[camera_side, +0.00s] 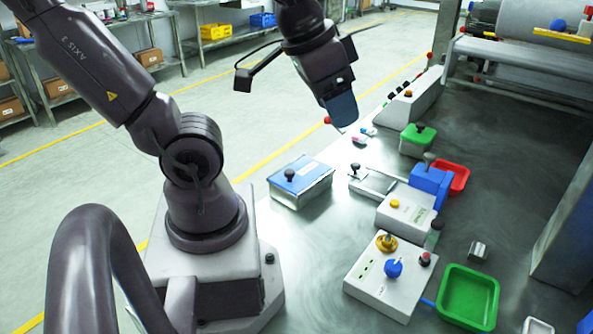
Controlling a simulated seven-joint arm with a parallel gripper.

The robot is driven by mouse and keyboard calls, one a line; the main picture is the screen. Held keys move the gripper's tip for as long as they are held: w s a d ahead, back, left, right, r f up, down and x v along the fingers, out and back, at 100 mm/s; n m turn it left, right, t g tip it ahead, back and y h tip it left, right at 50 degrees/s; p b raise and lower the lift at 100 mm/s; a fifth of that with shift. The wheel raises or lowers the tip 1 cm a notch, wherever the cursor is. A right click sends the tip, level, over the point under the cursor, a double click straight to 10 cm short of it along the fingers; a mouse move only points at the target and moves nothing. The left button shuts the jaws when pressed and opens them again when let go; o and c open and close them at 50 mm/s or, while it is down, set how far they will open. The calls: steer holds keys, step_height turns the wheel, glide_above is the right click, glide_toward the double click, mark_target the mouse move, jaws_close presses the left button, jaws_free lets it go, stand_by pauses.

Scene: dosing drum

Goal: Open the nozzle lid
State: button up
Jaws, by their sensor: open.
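My gripper (342,112) hangs in the air at the upper middle, pointing down. It is open, with nothing visible in it, and its fingers are hard to make out. It is above the far left part of the bench and apart from everything there. A large grey drum (540,22) lies at the top right, partly cut off by the picture edge, with a yellow bar on its near side. I cannot make out a nozzle or its lid on it. A blue-lidded box (301,176) with a black knob and a green-lidded box (417,136) stand closed on the bench.
A control box (389,277) with a blue knob stands at the front, beside a green tray (468,297). A device with a blue block (431,180) stands before a red tray (457,178). A metal cylinder (478,250) stands to the right. Bare bench lies right of centre.

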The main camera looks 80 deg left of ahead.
steer(key=a+f+n+g, duration=0.3)
steer(key=a+f+n, duration=0.3)
steer(key=a, duration=0.4)
steer(key=n+g, duration=0.2)
steer(key=n, duration=0.8)
glide_above(289, 171)
step_height(289, 171, down, 8)
step_height(289, 171, down, 13)
steer(key=shift+r, duration=0.1)
